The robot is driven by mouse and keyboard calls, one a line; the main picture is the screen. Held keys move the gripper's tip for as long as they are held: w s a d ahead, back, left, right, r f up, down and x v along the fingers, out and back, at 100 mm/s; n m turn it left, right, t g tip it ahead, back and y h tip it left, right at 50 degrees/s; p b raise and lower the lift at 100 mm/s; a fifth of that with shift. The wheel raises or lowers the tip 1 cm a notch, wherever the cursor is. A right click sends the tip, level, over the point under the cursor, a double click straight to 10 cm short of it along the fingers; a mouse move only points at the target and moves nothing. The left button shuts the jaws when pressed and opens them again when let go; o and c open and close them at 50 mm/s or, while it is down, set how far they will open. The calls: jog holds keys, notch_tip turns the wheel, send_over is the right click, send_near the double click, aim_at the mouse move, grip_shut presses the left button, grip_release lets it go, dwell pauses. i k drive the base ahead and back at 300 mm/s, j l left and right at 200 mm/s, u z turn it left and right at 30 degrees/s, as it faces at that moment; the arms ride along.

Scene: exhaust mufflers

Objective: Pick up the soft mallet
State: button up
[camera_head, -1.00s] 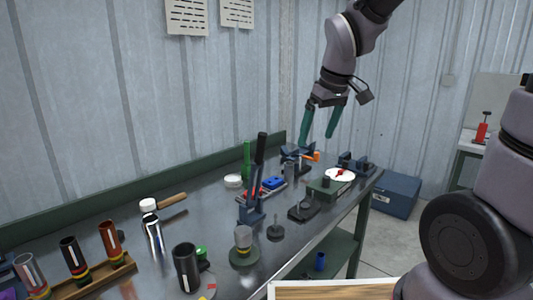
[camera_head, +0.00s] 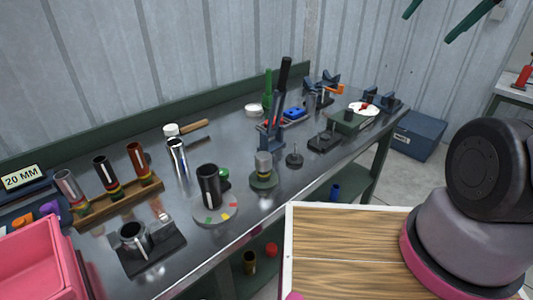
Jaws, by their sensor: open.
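The soft mallet, with a white head (camera_head: 171,130) and a wooden handle (camera_head: 194,126), lies on the metal workbench (camera_head: 225,160) near its back edge, handle pointing right. A shiny metal cylinder (camera_head: 178,158) stands just in front of the head. My gripper (camera_head: 427,28) shows only as two green fingers at the top right edge. The fingers are spread apart with nothing between them, high above and far to the right of the mallet. The rest of my gripper is out of frame.
A rack with several coloured tubes (camera_head: 118,199) stands left of the mallet. A dark cup on a round base (camera_head: 209,186), a lever press (camera_head: 274,126) and a pink bin (camera_head: 40,262) are also there. Bench surface right of the handle is fairly clear.

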aim_at(171, 131)
jog(key=u, duration=1.3)
jog(key=i+l+u, duration=0.15)
jog(key=l, duration=0.3)
jog(key=l+u, duration=0.15)
jog(key=l, duration=0.35)
